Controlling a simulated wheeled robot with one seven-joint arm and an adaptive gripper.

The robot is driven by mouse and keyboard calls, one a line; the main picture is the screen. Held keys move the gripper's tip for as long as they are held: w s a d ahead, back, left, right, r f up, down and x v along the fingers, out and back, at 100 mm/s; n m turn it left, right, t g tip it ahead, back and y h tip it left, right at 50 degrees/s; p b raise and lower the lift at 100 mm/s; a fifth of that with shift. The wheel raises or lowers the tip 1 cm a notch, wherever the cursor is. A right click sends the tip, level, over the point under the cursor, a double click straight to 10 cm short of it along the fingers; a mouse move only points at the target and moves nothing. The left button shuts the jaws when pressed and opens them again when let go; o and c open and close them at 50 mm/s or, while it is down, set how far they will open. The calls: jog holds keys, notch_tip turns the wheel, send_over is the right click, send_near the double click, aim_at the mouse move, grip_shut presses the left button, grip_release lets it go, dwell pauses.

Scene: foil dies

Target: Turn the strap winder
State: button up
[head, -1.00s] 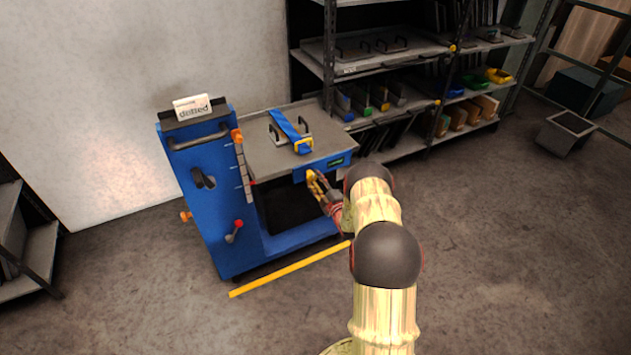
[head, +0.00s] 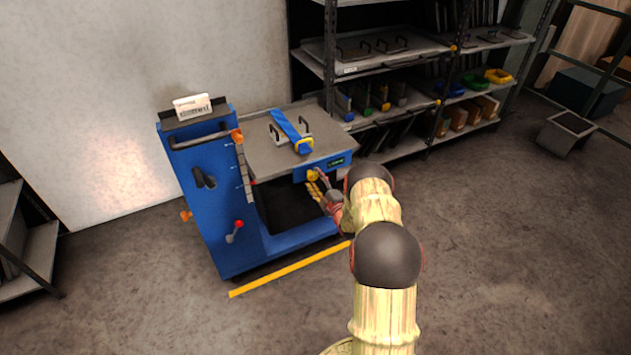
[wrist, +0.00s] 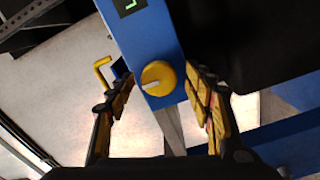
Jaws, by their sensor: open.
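A round yellow knob (wrist: 158,78) with a white mark sits on the blue front panel of the cart's table; I take it for the strap winder. It also shows in the head view (head: 312,175). My gripper (wrist: 155,90) is open, with one finger on each side of the knob in the wrist view. Contact between fingers and knob cannot be made out. In the head view my gripper (head: 318,189) is at the panel, just below and right of the knob.
The blue cart (head: 205,230) has a red-knobbed lever (head: 236,229) on its side. A small lit display (head: 336,162) is right of the knob. Shelving (head: 385,95) with coloured bins stands behind. A yellow floor line (head: 290,268) crosses in front; the floor right is free.

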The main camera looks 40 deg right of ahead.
jog(key=v, duration=1.2)
dwell(0.6)
